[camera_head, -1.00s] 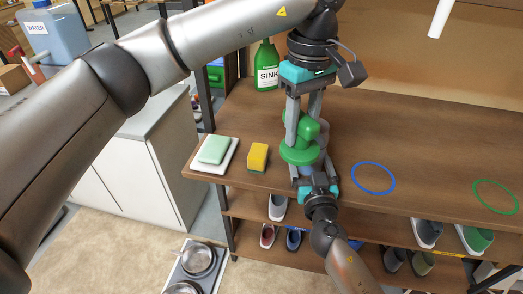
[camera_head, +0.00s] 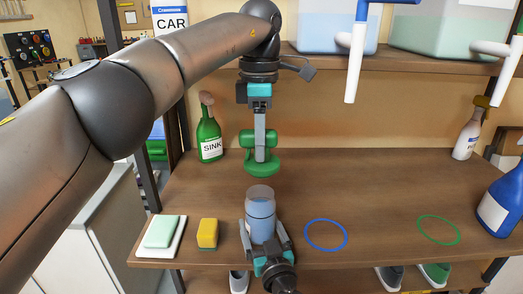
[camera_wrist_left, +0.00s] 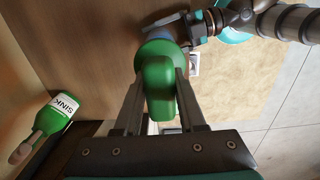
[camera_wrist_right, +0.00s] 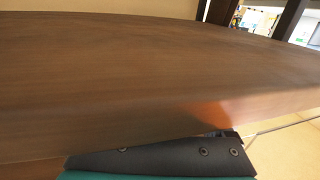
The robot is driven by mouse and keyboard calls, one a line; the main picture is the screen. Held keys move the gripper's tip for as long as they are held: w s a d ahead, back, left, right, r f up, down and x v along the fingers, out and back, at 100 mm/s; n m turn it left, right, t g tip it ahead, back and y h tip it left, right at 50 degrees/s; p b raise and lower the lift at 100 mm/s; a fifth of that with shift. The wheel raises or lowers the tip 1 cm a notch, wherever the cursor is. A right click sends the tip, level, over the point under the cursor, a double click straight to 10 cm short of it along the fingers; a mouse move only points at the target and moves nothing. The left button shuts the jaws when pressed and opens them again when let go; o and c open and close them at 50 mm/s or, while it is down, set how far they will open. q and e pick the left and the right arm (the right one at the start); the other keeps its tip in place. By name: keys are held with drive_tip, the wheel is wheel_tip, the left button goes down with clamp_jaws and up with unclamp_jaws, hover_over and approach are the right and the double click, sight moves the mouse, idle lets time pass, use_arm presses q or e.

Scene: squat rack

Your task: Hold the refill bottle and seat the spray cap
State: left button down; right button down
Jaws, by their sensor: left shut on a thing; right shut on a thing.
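The green spray cap (camera_head: 262,165) is between the fingers of my left gripper (camera_head: 260,140), which is shut on it. It also shows in the left wrist view (camera_wrist_left: 157,85). The refill bottle (camera_head: 261,217), pale blue and see-through, stands upright in my right gripper (camera_head: 266,240), which is shut around it from the front. The cap is above and slightly behind the bottle top in the head view, apart from it. A bit of the bottle shows beyond the cap in the left wrist view. The right wrist view shows neither bottle nor fingertips.
On the wooden bench (camera_head: 370,195) lie a yellow sponge (camera_head: 207,233), a cloth on a tray (camera_head: 160,235), a blue ring (camera_head: 326,234) and a green ring (camera_head: 438,229). A green SINK bottle (camera_head: 209,137) stands behind left. Blue (camera_head: 497,203) and white (camera_head: 467,137) bottles stand right. White spouts (camera_head: 356,60) hang overhead.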

idle(0.4)
use_arm(q)
drive_tip(key=shift+f, duration=1.95)
drive_tip(key=shift+f, duration=1.6)
idle(1.6)
drive_tip(key=shift+c, duration=2.1)
unclamp_jaws()
drive_tip(key=shift+s+r, duration=0.1)
drive_tip(key=shift+r, duration=5.9)
